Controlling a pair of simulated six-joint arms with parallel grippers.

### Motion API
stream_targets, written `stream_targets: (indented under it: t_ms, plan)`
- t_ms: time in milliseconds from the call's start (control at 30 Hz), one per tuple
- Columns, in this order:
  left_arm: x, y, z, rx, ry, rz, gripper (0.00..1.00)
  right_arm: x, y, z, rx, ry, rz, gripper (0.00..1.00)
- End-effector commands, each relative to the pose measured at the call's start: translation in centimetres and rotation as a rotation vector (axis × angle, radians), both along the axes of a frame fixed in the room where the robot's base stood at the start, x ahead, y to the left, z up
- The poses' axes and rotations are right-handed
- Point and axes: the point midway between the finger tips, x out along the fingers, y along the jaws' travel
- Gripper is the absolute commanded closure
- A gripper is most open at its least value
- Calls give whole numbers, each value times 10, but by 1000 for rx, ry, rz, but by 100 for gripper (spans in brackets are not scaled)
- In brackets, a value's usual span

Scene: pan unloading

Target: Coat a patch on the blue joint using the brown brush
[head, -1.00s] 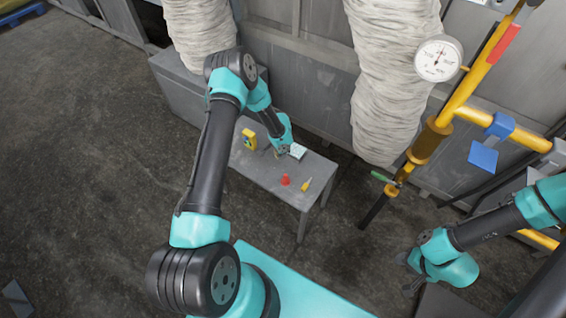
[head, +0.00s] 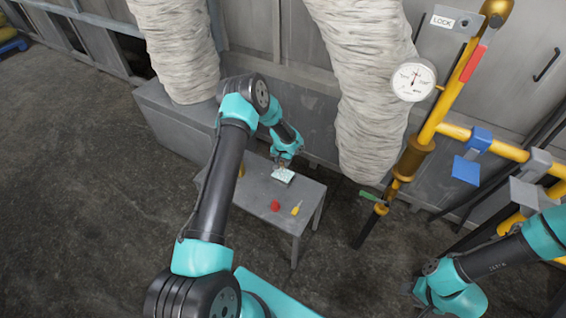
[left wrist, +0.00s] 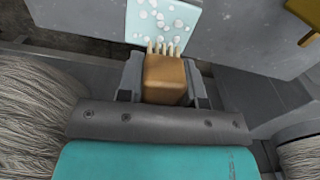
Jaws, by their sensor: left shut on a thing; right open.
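My left gripper (head: 281,165) is shut on the brown brush (left wrist: 165,78), seen in the left wrist view with its pale bristles pointing away from the jaws. The bristles overlap the near edge of a pale blue dish (left wrist: 160,14) dotted with white blobs; I cannot tell whether they touch it. The dish (head: 284,177) lies on the small grey table. The blue joint (head: 478,139) sits on the yellow pipe at the right, with a blue plate (head: 466,170) below it, far from the brush. My right gripper (head: 420,298) is open and empty at the lower right.
The grey table (head: 253,200) also bears a red object (head: 275,205) and a small yellow tool (head: 296,208). A yellow item (head: 241,171) is mostly hidden behind my left arm. A dial gauge (head: 413,80), a green-handled valve (head: 371,197) and wrapped white ducts (head: 365,90) stand behind.

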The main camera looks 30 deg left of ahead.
Motion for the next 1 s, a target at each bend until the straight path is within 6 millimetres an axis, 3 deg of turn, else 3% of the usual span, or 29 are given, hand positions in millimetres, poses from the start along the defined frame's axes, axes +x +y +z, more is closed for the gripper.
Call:
stream_targets:
  t_ms: [700,1000]
  plan:
    - [0,0,-53,0,0,-1,85,0,0,0,0,0,0,57]
    - [0,0,-59,0,-1,-1,85,0,0,0,0,0,0,57]
